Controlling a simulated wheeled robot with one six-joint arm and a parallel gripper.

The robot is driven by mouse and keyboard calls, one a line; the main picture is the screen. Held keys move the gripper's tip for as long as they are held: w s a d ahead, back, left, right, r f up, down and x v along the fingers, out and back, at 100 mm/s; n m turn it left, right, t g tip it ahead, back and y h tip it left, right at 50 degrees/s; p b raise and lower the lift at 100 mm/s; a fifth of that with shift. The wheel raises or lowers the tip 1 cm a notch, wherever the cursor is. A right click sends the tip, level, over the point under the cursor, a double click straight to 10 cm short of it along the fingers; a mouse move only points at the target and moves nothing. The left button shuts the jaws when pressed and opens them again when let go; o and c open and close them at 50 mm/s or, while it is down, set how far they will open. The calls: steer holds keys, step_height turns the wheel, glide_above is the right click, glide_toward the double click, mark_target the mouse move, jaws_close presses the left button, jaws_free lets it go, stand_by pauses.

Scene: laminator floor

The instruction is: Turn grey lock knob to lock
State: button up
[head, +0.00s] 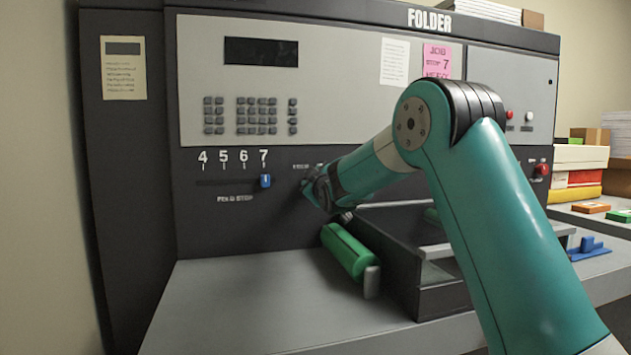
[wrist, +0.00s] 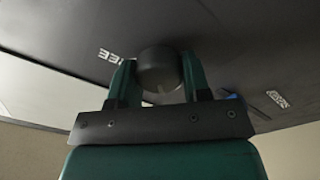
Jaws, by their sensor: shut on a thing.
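The dark grey lock knob (wrist: 160,70) sits on the dark front panel of the folder (head: 290,225). In the wrist view the knob lies between both green fingers of my gripper (wrist: 160,80), which touch its sides. A pale mark shows on the knob's lower edge in that view. White lettering (wrist: 108,56), partly hidden, is left of the knob. In the head view my gripper (head: 314,188) is at the panel, right of the blue slider (head: 265,181). There the knob is largely hidden by my gripper, and its setting cannot be read.
The blue slider stands under the 7. A green roller (head: 347,250) and a dark tray (head: 405,262) are below my arm. A red button (head: 542,169) is at the panel's right. The grey table (head: 230,310) is clear at front left.

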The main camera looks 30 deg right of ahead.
steer(key=shift+f, duration=0.1)
steer(key=o, duration=0.9)
steer(key=shift+o, duration=0.2)
steer(key=b+v, duration=0.2)
steer(key=v, duration=1.5)
steer(key=shift+s, duration=0.25)
